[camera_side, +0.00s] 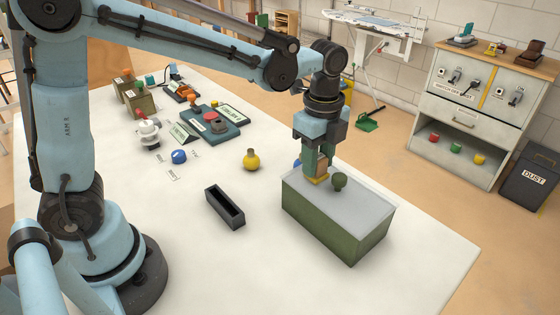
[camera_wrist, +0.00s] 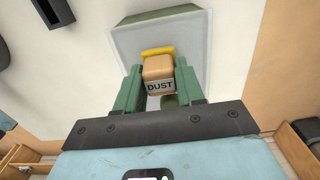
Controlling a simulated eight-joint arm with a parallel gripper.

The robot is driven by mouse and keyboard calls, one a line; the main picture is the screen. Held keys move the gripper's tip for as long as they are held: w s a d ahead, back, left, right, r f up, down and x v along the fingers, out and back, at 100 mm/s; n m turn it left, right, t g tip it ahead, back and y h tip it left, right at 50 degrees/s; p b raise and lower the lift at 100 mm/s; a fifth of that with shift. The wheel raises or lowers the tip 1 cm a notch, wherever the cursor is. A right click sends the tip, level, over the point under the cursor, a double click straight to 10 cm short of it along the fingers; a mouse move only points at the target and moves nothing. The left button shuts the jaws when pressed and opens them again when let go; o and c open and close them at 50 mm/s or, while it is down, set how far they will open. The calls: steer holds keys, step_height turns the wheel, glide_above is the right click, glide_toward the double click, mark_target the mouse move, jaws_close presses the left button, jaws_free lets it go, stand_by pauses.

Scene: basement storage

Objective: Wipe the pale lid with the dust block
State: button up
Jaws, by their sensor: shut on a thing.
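A green box (camera_side: 330,223) stands on the white table with a pale grey lid (camera_side: 352,203) and a round dark green knob (camera_side: 340,181). My gripper (camera_side: 318,163) is shut on the dust block, over the left back part of the lid. In the wrist view the dust block (camera_wrist: 158,72) is tan with a "DUST" label and a yellow edge, between my green fingers (camera_wrist: 158,88). The lid (camera_wrist: 190,30) lies behind it there, and the knob (camera_wrist: 170,101) is mostly hidden below the block. The block's yellow underside is at the lid; I cannot tell whether it touches.
An open black tray (camera_side: 225,207) stands on the table (camera_side: 150,205) left of the box. A yellow round object (camera_side: 251,160) and a blue one (camera_side: 179,157) lie farther back. The table in front of the tray is clear. A dark "DUST" bin (camera_side: 528,178) stands on the floor at right.

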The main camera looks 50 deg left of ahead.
steer(key=shift+d, duration=0.5)
steer(key=shift+a+r, duration=0.1)
steer(key=shift+r, duration=4)
